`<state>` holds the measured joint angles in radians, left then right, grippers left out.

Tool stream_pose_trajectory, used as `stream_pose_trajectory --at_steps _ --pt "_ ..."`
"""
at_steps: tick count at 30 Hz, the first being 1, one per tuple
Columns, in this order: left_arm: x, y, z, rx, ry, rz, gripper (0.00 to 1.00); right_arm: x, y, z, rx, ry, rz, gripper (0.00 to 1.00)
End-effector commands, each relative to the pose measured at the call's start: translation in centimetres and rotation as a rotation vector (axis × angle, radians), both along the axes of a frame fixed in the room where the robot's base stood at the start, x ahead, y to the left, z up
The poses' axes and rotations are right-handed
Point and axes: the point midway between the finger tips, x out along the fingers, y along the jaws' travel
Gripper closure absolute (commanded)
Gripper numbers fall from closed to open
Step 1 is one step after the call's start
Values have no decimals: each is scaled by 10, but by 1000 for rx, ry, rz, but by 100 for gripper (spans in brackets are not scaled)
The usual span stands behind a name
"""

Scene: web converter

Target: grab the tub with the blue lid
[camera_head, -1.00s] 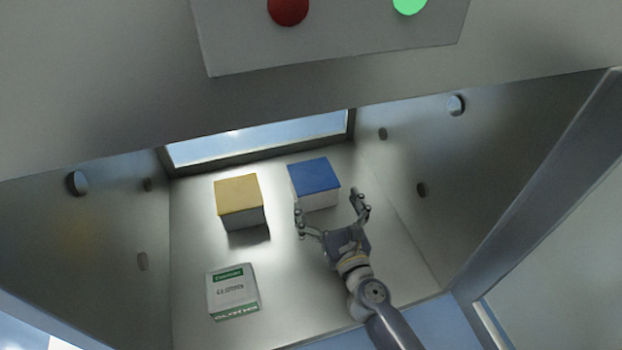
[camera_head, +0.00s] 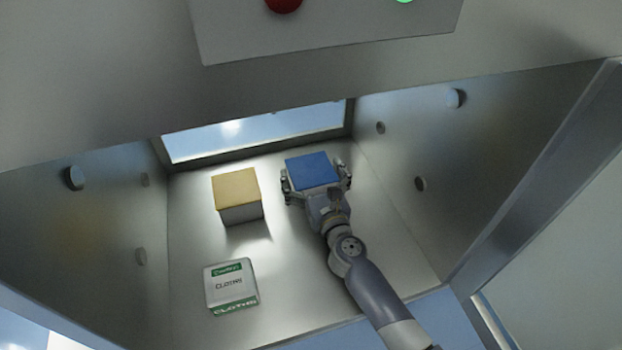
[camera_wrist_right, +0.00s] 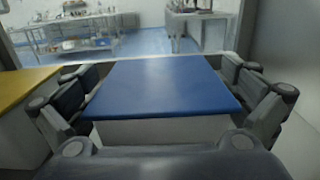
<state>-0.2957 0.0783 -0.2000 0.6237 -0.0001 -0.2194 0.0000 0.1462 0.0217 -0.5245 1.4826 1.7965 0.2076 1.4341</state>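The tub with the blue lid (camera_head: 312,171) stands at the back of the bay floor, right of the yellow-lidded tub. Its blue lid (camera_wrist_right: 162,85) and white front fill the middle of the right wrist view. My right gripper (camera_head: 317,182) is open around this tub, with one finger on its left side and one on its right. In the right wrist view the fingers (camera_wrist_right: 165,100) flank the lid closely; firm contact is not clear. The gripper's palm hides most of the tub's front in the head view. My left gripper is not in view.
A yellow-lidded tub (camera_head: 238,194) stands close on the left. A white and green box marked cloths (camera_head: 230,286) lies nearer the front left. Metal side walls (camera_head: 420,140) enclose the bay, with a window (camera_head: 255,136) behind. The front middle floor is clear.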

Motion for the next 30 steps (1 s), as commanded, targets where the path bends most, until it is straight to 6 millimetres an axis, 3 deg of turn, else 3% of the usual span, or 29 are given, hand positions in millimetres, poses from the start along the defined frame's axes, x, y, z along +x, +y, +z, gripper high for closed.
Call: stream_pose_trajectory --at_steps 1,4,17,29,30 --pt "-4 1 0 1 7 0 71 0 0 0 0 0 0 16" --pt "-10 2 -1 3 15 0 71 0 0 0 0 0 0 38" --pt "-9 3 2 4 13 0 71 0 0 3 0 -1 0 38" --pt "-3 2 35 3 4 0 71 0 -1 44 1 -2 -1 38" --pt "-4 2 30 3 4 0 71 -12 1 36 1 3 1 38"
